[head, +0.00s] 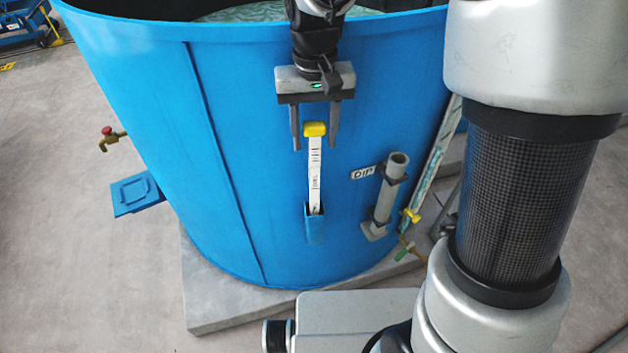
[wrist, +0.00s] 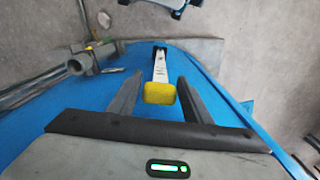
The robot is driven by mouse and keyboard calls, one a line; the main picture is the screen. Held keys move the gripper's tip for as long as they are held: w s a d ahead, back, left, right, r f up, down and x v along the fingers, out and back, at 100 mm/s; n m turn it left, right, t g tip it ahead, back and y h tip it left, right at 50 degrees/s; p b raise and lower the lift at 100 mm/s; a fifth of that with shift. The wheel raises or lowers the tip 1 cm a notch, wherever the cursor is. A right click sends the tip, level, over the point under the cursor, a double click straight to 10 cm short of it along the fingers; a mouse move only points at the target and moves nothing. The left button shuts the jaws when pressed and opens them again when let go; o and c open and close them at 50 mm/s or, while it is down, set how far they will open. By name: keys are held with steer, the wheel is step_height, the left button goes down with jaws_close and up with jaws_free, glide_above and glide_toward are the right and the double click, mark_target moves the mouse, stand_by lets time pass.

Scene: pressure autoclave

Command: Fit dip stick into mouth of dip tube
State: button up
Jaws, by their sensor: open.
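The dip stick (head: 315,175) is a white graduated strip with a yellow handle (head: 315,129). It stands upright with its lower end in a small blue holder (head: 315,224) on the tank wall. My gripper (head: 315,149) is open, with its fingers on either side of the yellow handle. In the wrist view the yellow handle (wrist: 160,93) lies between the two open fingers (wrist: 153,84), with gaps on both sides. The dip tube (head: 385,195) is a grey pipe on the tank wall to the right, its open mouth (head: 397,158) at the top, beside a DIP label (head: 363,172).
The large blue tank (head: 240,130) stands on a grey slab (head: 215,305). A sight gauge (head: 436,150) runs up the tank right of the dip tube. My own arm links fill the right of the head view.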

mark_target(314, 151)
steer(key=f, duration=0.5)
steer(key=shift+w, duration=0.25)
steer(key=shift+c, duration=0.6)
jaws_close()
